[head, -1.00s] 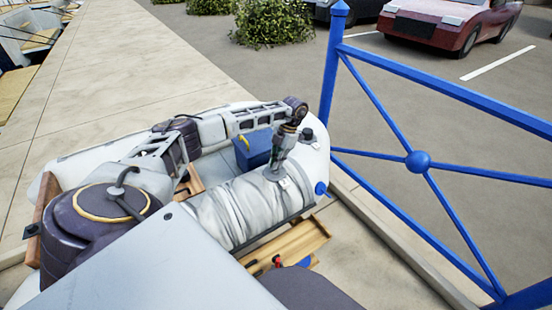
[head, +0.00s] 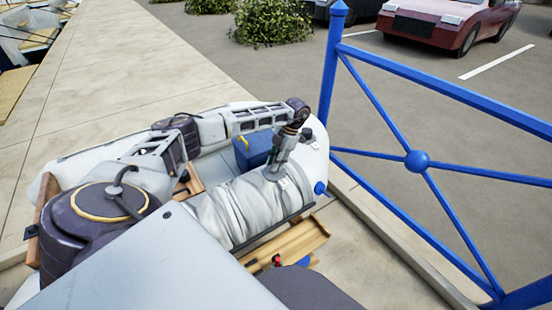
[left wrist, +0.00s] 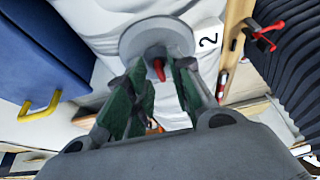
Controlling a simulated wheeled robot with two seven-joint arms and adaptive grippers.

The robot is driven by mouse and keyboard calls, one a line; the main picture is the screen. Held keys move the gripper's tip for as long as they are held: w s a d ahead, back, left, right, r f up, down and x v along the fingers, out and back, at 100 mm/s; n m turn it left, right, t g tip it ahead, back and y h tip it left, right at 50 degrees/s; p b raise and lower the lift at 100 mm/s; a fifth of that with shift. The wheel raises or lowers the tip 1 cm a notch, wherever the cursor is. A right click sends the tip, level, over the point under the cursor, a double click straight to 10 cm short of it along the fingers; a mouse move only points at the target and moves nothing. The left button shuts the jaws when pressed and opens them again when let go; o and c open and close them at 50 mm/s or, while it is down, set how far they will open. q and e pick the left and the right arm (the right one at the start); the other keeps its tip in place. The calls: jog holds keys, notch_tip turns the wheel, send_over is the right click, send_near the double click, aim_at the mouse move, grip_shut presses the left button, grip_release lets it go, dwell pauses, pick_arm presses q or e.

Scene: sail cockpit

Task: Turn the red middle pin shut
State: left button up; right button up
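A short red pin (left wrist: 158,68) stands out from a round grey disc (left wrist: 140,35) on a white, creased surface in the left wrist view. A label "2" (left wrist: 208,40) is beside the disc. My left gripper (left wrist: 162,78) has its two green-padded fingers apart, one on each side of the pin, with gaps visible. In the head view my left gripper (head: 274,170) points down at the white wrapped bundle (head: 243,208), and the pin there is hidden. My right gripper is not in view.
A blue box (head: 252,150) with a yellow handle stands beside the left gripper inside the white inflatable boat (head: 75,158). Another red handle (left wrist: 265,36) sits right of the disc. A wooden tray (head: 300,240) and a blue railing (head: 440,95) are at right.

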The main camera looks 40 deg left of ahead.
pick_arm(q)
jog(key=shift+r, duration=0.1)
dwell(0.3)
jog(key=v, duration=1.1)
jog(key=shift+w+r, duration=0.25)
jog(key=shift+r, duration=0.1)
jog(key=shift+s+d+f, duration=0.1)
jog(key=shift+d, duration=0.05)
dwell(0.4)
